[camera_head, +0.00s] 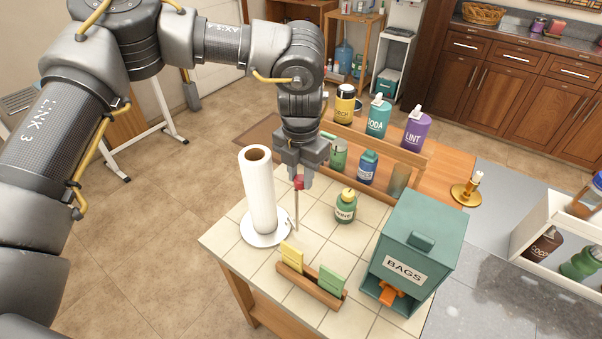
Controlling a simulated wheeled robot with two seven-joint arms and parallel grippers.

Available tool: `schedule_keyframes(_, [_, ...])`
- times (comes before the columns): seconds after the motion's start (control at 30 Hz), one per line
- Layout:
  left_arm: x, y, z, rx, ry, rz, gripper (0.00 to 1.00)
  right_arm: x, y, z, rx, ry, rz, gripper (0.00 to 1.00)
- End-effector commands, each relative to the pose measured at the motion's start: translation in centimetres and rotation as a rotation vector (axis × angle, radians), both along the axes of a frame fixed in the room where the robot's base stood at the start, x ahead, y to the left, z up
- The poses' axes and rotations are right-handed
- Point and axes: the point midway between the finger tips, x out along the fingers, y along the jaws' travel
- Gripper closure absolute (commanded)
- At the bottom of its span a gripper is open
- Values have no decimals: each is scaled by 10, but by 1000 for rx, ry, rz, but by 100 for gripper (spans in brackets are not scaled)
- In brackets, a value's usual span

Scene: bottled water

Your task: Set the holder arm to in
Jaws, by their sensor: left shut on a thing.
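A paper towel holder stands on the tiled counter, with a white roll (260,195) upright on its round white base (263,231). Its holder arm (297,208) is a thin upright rod just right of the roll, with a red knob at the top. A narrow gap shows between the rod and the roll. My left gripper (298,180) reaches down from above and is shut on the red knob of the holder arm. The fingers partly hide the knob. My right gripper is not in view.
A green bottle (346,206) stands right of the holder arm. A wooden sponge rack (311,287) lies in front, and a green BAGS box (416,245) stands at right. A raised shelf behind holds several bottles, including a teal one (377,120).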

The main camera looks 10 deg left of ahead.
Motion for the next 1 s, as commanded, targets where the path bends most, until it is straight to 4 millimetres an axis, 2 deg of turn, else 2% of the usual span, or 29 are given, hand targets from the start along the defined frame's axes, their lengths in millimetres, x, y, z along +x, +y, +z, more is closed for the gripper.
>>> schedule_keyframes(0.37, [-4, 3, 1, -2, 0, -112, 95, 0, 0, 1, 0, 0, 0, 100])
schedule_keyframes(1.0, [-19, 28, 0, -2, -1, -690, 95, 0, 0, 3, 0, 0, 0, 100])
